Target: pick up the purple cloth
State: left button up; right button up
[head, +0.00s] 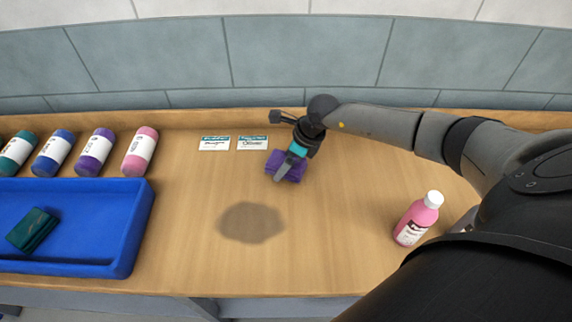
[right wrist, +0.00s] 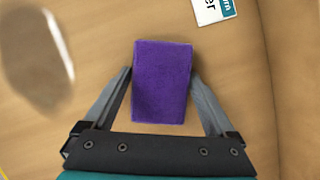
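The purple cloth (head: 291,166) is a small folded block lying on the wooden counter, below the two cards at the back. In the right wrist view the cloth (right wrist: 162,82) sits between the two fingers. My right gripper (head: 281,172) reaches down to it from behind and partly covers it. In the right wrist view the gripper (right wrist: 160,76) is open, with one fingertip close beside each long side of the cloth. I cannot tell whether the fingertips touch it. My left gripper is not in view.
A dark wet-looking patch (head: 251,222) lies on the counter. A blue tray (head: 125,235) at left holds a green cloth (head: 33,230). Several bottles lie behind it, including a pink one (head: 140,152). A white-capped pink bottle (head: 416,219) stands at right. Two cards (head: 252,143) lie at the back.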

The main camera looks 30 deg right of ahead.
jog(key=c, duration=1)
jog(key=shift+c, duration=0.2)
jog(key=shift+r, duration=0.1)
notch_tip(320, 180, up, 20)
jog(key=p, duration=0.1)
jog(key=shift+r, duration=0.15)
